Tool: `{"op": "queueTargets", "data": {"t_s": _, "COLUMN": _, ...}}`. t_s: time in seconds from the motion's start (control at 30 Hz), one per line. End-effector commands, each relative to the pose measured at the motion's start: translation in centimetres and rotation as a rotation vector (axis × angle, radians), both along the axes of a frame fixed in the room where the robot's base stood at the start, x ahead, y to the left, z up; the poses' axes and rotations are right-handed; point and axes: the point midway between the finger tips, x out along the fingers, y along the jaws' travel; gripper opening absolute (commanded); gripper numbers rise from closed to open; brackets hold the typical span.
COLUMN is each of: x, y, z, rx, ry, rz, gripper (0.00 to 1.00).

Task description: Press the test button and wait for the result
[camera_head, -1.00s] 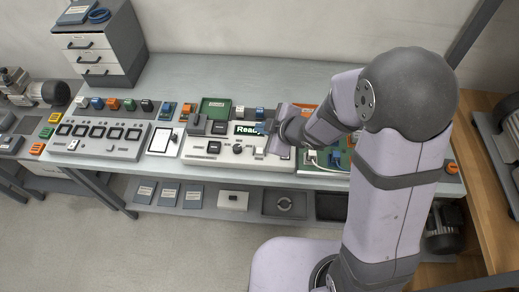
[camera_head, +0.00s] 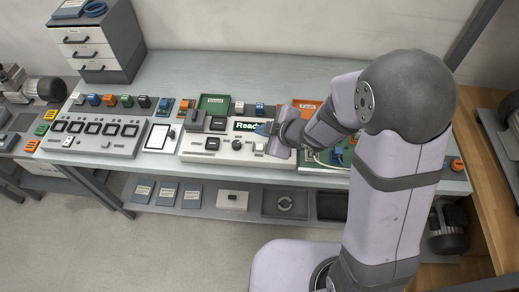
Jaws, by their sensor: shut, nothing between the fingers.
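The white test unit (camera_head: 191,151) stands on the bench with a lit display (camera_head: 245,126) reading "Read…", its end hidden by my gripper. My gripper (camera_head: 262,129) is shut and empty, over the right end of the unit beside the display. The wrist hides part of that end, and I cannot tell whether the fingertips touch anything.
Left of the unit are a tablet-like panel (camera_head: 159,137) and a grey panel with several dark windows (camera_head: 93,132). Green (camera_head: 213,103) and orange-red trays stand behind. A green board (camera_head: 340,157) lies right, partly behind my arm. The rear bench is clear.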

Motion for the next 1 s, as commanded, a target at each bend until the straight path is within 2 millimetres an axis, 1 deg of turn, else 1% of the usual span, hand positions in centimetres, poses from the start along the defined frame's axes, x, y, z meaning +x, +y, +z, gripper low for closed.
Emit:
{"op": "queueTargets", "data": {"t_s": 0.03, "x": 0.0, "y": 0.0, "z": -1.3, "rx": 0.0, "ry": 0.0, "rz": 0.0, "gripper": 0.0}}
{"op": "queueTargets", "data": {"t_s": 0.1, "x": 0.0, "y": 0.0, "z": -2.2, "rx": 0.0, "ry": 0.0, "rz": 0.0, "gripper": 0.0}}
{"op": "queueTargets", "data": {"t_s": 0.3, "x": 0.0, "y": 0.0, "z": -4.3, "rx": 0.0, "ry": 0.001, "rz": 0.001, "gripper": 0.0}}
{"op": "queueTargets", "data": {"t_s": 0.4, "x": 0.0, "y": 0.0, "z": -4.9, "rx": -0.001, "ry": 0.0, "rz": 0.001, "gripper": 0.0}}
{"op": "queueTargets", "data": {"t_s": 0.6, "x": 0.0, "y": 0.0, "z": -5.4, "rx": 0.0, "ry": 0.0, "rz": 0.0, "gripper": 0.0}}
{"op": "queueTargets", "data": {"t_s": 1.0, "x": 0.0, "y": 0.0, "z": -5.3, "rx": 0.0, "ry": 0.0, "rz": 0.0, "gripper": 0.0}}
